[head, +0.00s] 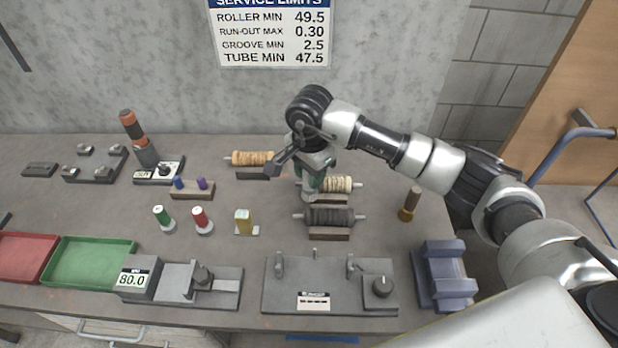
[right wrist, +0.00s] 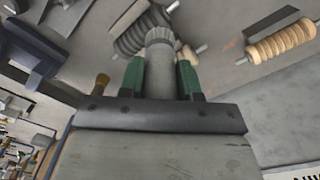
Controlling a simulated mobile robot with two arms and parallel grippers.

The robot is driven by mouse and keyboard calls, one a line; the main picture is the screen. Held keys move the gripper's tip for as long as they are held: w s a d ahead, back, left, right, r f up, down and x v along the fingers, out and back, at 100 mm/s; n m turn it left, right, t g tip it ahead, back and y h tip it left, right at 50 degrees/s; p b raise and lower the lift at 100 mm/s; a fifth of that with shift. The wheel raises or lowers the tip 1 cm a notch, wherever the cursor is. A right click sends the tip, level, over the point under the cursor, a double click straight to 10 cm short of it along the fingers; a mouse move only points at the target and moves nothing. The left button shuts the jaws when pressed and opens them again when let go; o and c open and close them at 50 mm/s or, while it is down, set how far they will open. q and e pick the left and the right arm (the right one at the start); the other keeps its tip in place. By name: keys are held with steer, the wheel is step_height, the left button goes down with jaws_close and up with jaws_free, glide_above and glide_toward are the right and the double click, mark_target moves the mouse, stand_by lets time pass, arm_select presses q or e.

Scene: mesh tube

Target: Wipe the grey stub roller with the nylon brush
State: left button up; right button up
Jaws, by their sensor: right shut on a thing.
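The grey stub roller (head: 330,217) is dark and ribbed, with a pale shaft end at each side, and lies on a small wooden-topped cradle. My right gripper (head: 314,180) is shut on the nylon brush (right wrist: 160,68), a grey cylinder with a paler, ridged end, held between green fingertips. In the head view the brush end (head: 309,196) hangs just behind the left part of the grey roller. I cannot tell whether they touch. In the right wrist view a ribbed roller is partly hidden behind the brush. My left gripper is not in view.
A cream ribbed roller (head: 340,184) lies close behind the grey one, and a tan roller (head: 251,158) lies farther left. A brown-handled brush (head: 410,204) stands to the right. A grey fixture (head: 325,287) and blue V-shaped rests (head: 444,274) are in front.

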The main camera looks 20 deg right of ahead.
steer(key=shift+r, duration=0.8)
steer(key=shift+s+r, duration=0.1)
steer(key=shift+r, duration=0.05)
steer(key=shift+d, duration=0.1)
